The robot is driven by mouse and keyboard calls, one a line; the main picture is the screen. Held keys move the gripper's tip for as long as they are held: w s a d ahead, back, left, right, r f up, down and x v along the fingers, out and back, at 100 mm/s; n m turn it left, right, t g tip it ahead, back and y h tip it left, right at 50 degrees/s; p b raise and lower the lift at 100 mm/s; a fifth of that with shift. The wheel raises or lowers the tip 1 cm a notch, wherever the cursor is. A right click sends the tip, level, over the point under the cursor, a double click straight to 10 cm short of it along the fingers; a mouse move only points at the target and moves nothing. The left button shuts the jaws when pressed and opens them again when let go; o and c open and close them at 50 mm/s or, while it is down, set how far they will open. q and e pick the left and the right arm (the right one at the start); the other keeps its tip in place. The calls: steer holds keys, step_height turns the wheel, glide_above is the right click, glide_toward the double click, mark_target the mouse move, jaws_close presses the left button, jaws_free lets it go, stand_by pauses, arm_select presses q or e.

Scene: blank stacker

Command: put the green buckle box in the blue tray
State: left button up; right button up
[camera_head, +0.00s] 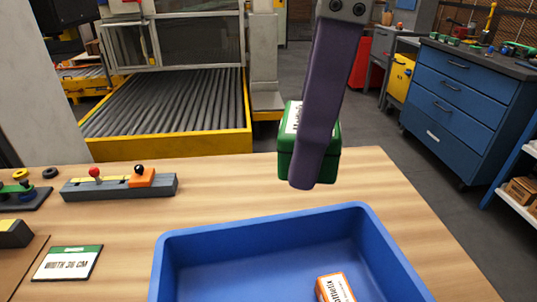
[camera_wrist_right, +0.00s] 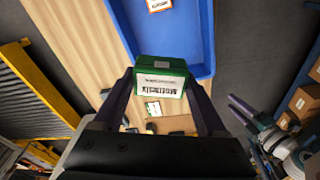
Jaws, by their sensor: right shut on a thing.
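The green buckle box (camera_head: 331,160) has a white printed label. In the head view it is held in the air beyond the far rim of the blue tray (camera_head: 262,226), partly hidden by my finger. My right gripper (camera_head: 305,172) is shut on it. In the right wrist view my right gripper (camera_wrist_right: 160,88) has a finger on either side of the green box (camera_wrist_right: 161,66), and the tray (camera_wrist_right: 203,45) lies beyond it. In the head view an orange and white box (camera_head: 335,289) lies in the tray, cut off by the frame's lower edge.
The wooden table (camera_head: 225,180) also bears a grey block with red and black knobs (camera_head: 118,187) and a width card (camera_head: 68,263) at left. A yellow-edged roller conveyor (camera_head: 170,147) stands behind. A blue drawer cabinet (camera_head: 462,100) stands at right. Much of the tray floor looks clear.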

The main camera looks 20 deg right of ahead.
steer(key=f+n+b, duration=0.1)
steer(key=f+b, duration=0.1)
steer(key=f, duration=0.4)
steer(key=f+n+b, duration=0.2)
steer(key=f, duration=0.5)
steer(key=s+a+f+n+b, duration=0.1)
steer(key=f+b, duration=0.1)
steer(key=f, duration=0.5)
steer(key=shift+f+g, duration=0.1)
steer(key=shift+g, duration=0.2)
steer(key=shift+y, duration=0.3)
step_height(320, 180, down, 5)
steer(key=shift+b, duration=0.8)
arm_select(q)
step_height(320, 180, down, 9)
steer(key=shift+d, duration=0.35)
arm_select(e)
steer(key=o, duration=1.1)
steer(key=shift+f, duration=0.1)
arm_select(q)
steer(key=shift+a, duration=0.15)
arm_select(e)
steer(key=o, duration=0.3)
